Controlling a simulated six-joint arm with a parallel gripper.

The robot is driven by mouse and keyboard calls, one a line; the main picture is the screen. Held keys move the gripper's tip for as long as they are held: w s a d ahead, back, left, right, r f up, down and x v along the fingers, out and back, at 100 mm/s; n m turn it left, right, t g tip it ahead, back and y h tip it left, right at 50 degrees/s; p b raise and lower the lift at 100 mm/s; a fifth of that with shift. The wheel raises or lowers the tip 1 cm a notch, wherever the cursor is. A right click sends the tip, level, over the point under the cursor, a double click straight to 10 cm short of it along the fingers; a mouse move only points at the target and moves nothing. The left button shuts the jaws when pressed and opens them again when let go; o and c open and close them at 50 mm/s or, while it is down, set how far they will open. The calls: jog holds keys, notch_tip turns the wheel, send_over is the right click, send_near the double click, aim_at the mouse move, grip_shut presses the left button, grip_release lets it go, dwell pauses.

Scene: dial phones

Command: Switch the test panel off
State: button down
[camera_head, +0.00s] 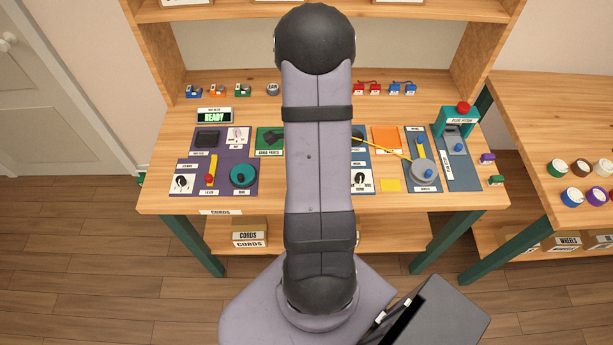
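A small display (214,116) at the left of the workbench glows green and reads READY; the small label above it is too small to read. I cannot tell for sure which part is the test panel or where its switch is. Below the display lies a purple mat (221,189) with a yellow lever with a red knob (209,180) and a teal dial (243,175). My gripper is not in view. My arm stands upright across the middle of the picture and hides the centre of the bench.
Small coloured parts line the back of the workbench (265,203). A second table (550,120) holds several round coloured wheels.

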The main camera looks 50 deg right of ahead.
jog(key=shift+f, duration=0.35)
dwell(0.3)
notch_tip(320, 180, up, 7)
jog(key=p, duration=0.6)
dwell(0.3)
dwell(0.5)
